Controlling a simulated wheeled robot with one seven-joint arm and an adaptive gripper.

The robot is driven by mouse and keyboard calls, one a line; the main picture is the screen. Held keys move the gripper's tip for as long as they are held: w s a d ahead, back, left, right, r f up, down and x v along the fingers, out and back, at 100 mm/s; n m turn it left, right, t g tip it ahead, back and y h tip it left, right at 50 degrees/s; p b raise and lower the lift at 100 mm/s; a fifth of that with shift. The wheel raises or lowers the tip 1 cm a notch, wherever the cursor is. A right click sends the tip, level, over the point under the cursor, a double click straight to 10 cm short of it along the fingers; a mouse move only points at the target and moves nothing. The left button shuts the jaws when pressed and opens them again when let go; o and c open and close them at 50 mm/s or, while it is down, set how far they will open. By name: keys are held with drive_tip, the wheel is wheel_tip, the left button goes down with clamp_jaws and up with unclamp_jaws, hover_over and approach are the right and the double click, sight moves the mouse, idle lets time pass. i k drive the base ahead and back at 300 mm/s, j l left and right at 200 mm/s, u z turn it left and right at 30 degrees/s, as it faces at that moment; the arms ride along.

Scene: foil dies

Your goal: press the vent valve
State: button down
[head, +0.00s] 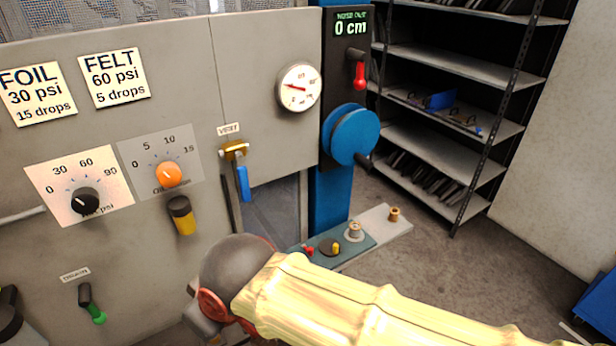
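The vent valve is on the grey panel in the head view, under a small tag that appears to read VENT (228,129). It has a brass body (234,151) and a blue-sleeved handle (243,184) that hangs down. My arm, in a pale yellow sleeve, reaches in from the lower right and ends in a dark round joint with a red ring, below the valve and apart from it. My gripper's fingers do not show.
A pressure gauge (298,88) and a blue wheel (352,135) are right of the valve. Orange (168,174) and black (84,201) knobs, a yellow-handled lever (182,216) and a green-tipped drain lever (91,303) are left. Metal shelves (455,120) stand behind.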

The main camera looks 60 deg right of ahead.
sight(241, 172)
drive_tip(key=l+z, duration=0.1)
drive_tip(key=z, duration=0.35)
drive_tip(key=k+l+z, duration=0.1)
drive_tip(key=z, duration=0.3)
drive_tip(key=k+j+z, duration=0.1)
drive_tip(key=z, duration=0.2)
drive_tip(key=k+z, duration=0.25)
